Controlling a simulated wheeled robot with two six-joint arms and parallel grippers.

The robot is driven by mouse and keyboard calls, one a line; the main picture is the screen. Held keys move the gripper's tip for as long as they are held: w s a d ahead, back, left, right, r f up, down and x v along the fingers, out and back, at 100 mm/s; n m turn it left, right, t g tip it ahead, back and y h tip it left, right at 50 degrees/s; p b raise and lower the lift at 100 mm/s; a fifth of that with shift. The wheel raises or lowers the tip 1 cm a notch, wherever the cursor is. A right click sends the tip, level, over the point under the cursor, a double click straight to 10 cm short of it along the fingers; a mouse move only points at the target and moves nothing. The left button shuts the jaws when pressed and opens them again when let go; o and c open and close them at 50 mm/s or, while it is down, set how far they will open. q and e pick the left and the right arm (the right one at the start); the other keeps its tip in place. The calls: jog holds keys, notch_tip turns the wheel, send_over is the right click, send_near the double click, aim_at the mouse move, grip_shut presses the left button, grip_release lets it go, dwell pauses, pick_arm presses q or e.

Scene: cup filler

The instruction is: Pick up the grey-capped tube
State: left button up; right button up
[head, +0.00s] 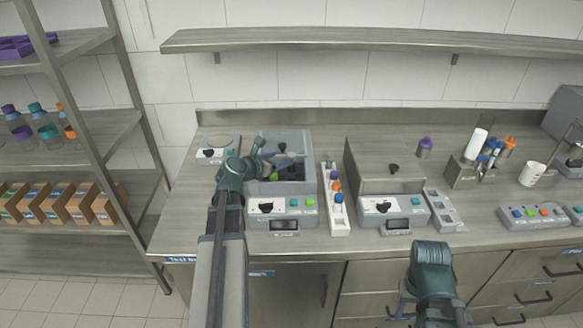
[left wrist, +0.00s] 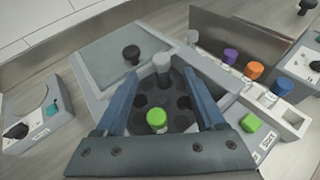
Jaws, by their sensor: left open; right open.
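The grey-capped tube (left wrist: 162,64) stands in a hole of the dark round rotor (left wrist: 178,119) inside the open centrifuge. My left gripper (left wrist: 161,76) is open above the rotor, one blue finger on each side of the grey cap, and holds nothing. Whether a finger touches the cap cannot be told. A green-capped tube (left wrist: 156,118) stands in the same rotor, nearer the gripper's palm. In the head view my left gripper (head: 262,157) reaches over the centrifuge (head: 307,150) and hides the grey cap. My right gripper (head: 404,300) is low at the counter's front, mostly hidden by its wrist, and open.
A white rack (head: 340,222) with purple, orange and blue caps stands right of the centrifuge. A second device (head: 391,208) with a raised panel is beyond it. The centrifuge's lid knob (left wrist: 131,53) stands up behind the rotor. A wall shelf (head: 380,40) hangs above.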

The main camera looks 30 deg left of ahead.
aim_at(289, 157)
pick_arm(q)
jog(key=shift+f+b+x, duration=0.1)
jog(key=shift+b+x, duration=0.55)
jog(key=shift+x, duration=0.85)
jog(key=shift+f+b+x, duration=0.15)
jog(key=shift+b+x, duration=0.45)
jog(key=shift+x, duration=0.85)
jog(key=shift+s+r, duration=0.1)
jog(key=shift+s, duration=0.1)
grip_shut()
